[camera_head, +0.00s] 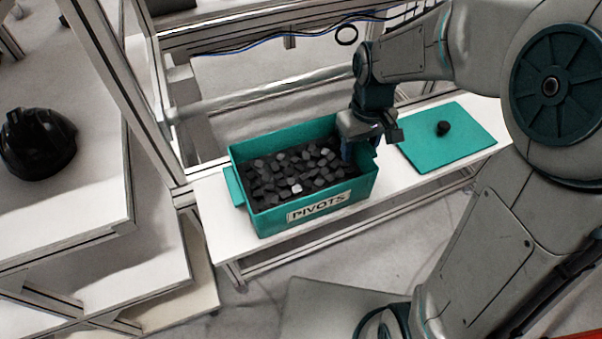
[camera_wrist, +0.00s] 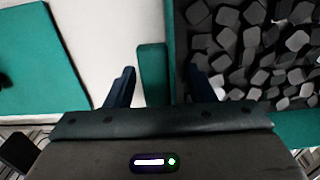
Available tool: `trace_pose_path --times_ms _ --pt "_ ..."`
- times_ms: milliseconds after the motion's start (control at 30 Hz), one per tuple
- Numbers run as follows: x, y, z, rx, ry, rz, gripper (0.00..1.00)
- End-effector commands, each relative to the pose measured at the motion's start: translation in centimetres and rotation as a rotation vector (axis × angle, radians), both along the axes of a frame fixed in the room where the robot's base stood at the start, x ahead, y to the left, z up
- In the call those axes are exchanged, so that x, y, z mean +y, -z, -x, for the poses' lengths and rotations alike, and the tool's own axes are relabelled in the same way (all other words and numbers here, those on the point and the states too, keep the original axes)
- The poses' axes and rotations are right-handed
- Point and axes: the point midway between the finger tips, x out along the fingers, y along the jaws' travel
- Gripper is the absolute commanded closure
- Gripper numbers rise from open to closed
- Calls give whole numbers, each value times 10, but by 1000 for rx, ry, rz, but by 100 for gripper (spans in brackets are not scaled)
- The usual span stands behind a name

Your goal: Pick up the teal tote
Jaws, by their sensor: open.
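The teal tote (camera_head: 318,211), labelled PIVOTS, stands on a white bench and is filled with dark grey pieces (camera_head: 290,172). My gripper (camera_head: 362,142) is at the tote's right end, over the rim there. In the wrist view, my gripper (camera_wrist: 160,88) is open, with one finger over the white bench outside the tote and the other over the inside. The tote's end wall and teal handle ledge (camera_wrist: 152,72) lie between the two fingers. I cannot tell whether either finger touches the tote.
A teal mat (camera_head: 455,145) with a small black knob (camera_head: 443,128) lies on the white bench (camera_head: 222,215), right of the tote. A black helmet shell (camera_head: 38,143) sits on a white shelf at left. Metal frame posts stand behind and left of the tote.

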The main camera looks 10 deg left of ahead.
Motion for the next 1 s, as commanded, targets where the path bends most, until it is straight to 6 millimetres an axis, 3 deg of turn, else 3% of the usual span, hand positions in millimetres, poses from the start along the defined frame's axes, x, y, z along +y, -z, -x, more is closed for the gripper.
trace_pose_path --times_ms 67,200,233,667,767,900,1000 --pt "0 0 0 0 0 0 56" --pt "0 0 0 0 0 0 95" --pt "0 0 0 0 0 0 100" --pt "0 -7 -1 -4 1 -1 100" --pt "0 -17 -1 -4 1 -1 100" --pt "0 -44 -1 -8 1 -3 100" --pt "-21 -54 11 -5 7 -1 100"
